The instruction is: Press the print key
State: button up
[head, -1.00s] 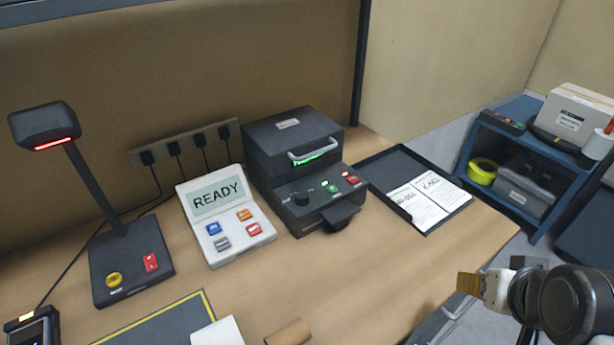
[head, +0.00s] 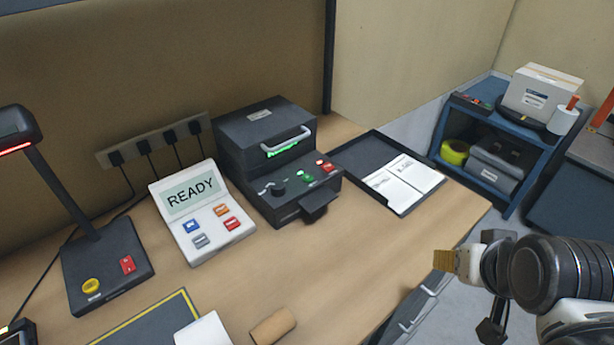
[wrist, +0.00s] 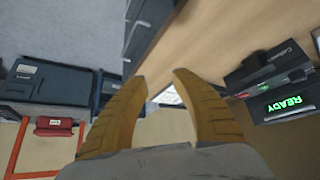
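A white control panel (head: 210,235) with a READY screen (head: 191,192) stands on the wooden bench. It has a blue key (head: 191,227), an orange key (head: 221,210), a grey key (head: 200,240) and a red key (head: 233,224). Their labels are too small to read, so I cannot tell which is the print key. My gripper (head: 447,261) is off to the right, past the bench's front edge and well apart from the panel. In the wrist view its two yellow fingers (wrist: 160,78) are apart with nothing between them.
A black printer (head: 268,135) with lit green text, a knob and buttons stands right of the panel. A scanner stand (head: 108,262) is on its left. A black tray (head: 370,155) with papers lies right of the printer. A brown roll (head: 272,327) lies in front.

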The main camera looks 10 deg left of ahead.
aim_at(308, 178)
jog(key=u, duration=0.45)
jog(key=i+u, duration=0.15)
jog(key=u, duration=0.25)
jog(key=i+u, duration=0.1)
jog(key=u, duration=0.35)
